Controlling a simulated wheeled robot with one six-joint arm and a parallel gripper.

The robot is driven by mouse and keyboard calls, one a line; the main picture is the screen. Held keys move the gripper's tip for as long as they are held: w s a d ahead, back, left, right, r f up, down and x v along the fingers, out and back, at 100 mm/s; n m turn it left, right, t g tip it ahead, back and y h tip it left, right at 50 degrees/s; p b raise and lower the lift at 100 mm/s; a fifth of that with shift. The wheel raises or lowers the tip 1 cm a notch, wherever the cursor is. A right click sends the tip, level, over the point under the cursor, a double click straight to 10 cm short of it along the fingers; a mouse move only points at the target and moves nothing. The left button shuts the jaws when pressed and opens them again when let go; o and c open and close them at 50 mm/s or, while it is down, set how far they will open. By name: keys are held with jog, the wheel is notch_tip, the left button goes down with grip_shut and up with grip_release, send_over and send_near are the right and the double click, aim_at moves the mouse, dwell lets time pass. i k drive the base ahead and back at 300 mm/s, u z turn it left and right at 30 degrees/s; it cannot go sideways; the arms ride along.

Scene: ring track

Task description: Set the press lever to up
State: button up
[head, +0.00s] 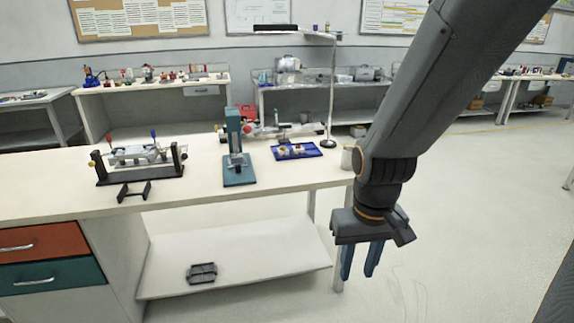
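A teal press (234,138) stands upright near the middle of the workbench, on a flat teal base (239,177). Its lever is too small to make out clearly; a small red and yellow knob shows beside the column at left, but I cannot tell whether it belongs to the press. My gripper (361,260) hangs in front of the bench, to the right of its right end and well apart from the press. Its two blue fingers point down with a gap between them. It is open and empty.
The workbench (60,196) also bears a black-framed fixture (139,178) at left, a blue tray (311,153) with small parts, and a lamp stand (331,100) at right. Below is a shelf (240,266) with a dark object (202,272). The floor at right is clear.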

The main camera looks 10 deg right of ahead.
aim_at(246, 128)
jog(key=u, duration=1.2)
jog(key=i, duration=0.65)
jog(key=u, duration=0.5)
jog(key=i, duration=1.4)
jog(key=z, duration=1.3)
jog(key=i, duration=0.5)
jog(key=z, duration=0.55)
